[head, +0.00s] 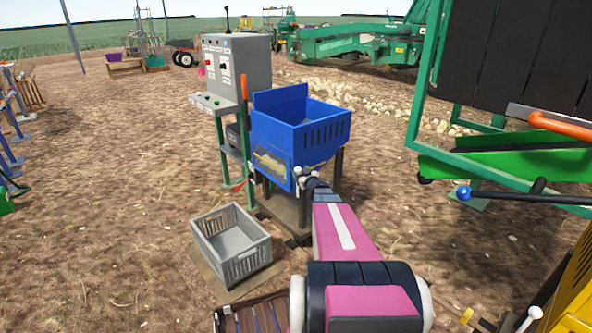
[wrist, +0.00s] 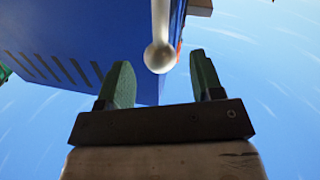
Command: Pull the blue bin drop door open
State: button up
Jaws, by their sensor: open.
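The blue bin (head: 318,135) stands on a dark stand, open at the top, with slots in its right side. Its front face (head: 272,160) is a blue panel with a picture or label on it; I cannot make out the door's edges. In the wrist view my gripper (wrist: 161,78) is open with two green fingers. A pale ball knob (wrist: 160,57) on a rod shows between the fingertips, in front of the blue bin (wrist: 90,50). The fingers are apart from the knob.
A grey crate (head: 232,246) sits on the ground at the lower left of the bin. A grey control box (head: 238,62) on a green stand is behind it, with an orange-red bar (head: 244,100) beside the bin. Green machinery (head: 520,160) fills the right.

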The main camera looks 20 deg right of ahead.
aim_at(296, 168)
jog(key=w, duration=0.5)
jog(key=shift+a, duration=0.4)
